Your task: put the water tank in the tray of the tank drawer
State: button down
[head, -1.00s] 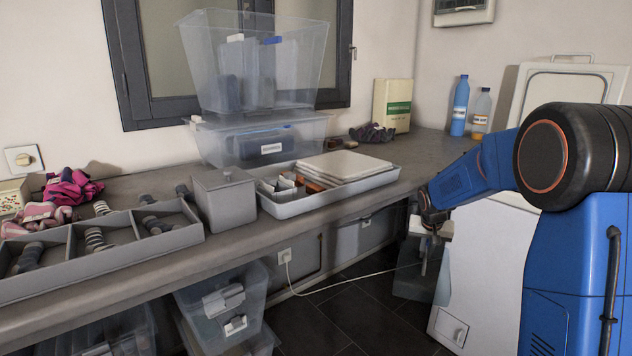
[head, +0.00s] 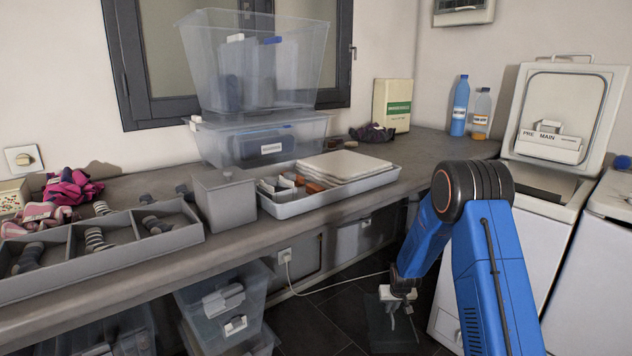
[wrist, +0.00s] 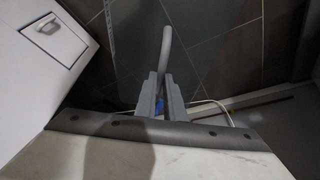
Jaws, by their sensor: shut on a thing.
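My gripper (head: 402,300) hangs low in the head view, between the counter and the white machine at the right. It is shut on a dark, see-through box, which I take for the water tank (head: 382,328); the tank hangs below it over the floor. In the wrist view the two grey fingers (wrist: 160,98) are close together, and a grey bar (wrist: 166,45) shows beyond their tips. I cannot tell whether this bar is part of the tank. I cannot pick out the tank drawer or its tray for sure.
The open white toploader (head: 530,235) stands at the right, its lid up, with a second machine (head: 605,260) beside it. The counter (head: 330,215) runs along the left, carrying clear bins and trays. A white cable (head: 340,285) crosses the dark floor, which has free room.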

aim_at(395, 347)
jog(key=shift+s+a+f, duration=0.1)
jog(key=shift+f, duration=0.4)
jog(key=s+f, duration=0.1)
jog(key=s, duration=0.3)
jog(key=s+f, duration=0.2)
jog(key=s, duration=0.2)
jog(key=s+f, duration=0.1)
jog(key=s, duration=0.3)
jog(key=shift+s+f, duration=0.35)
jog(key=shift+s, duration=0.05)
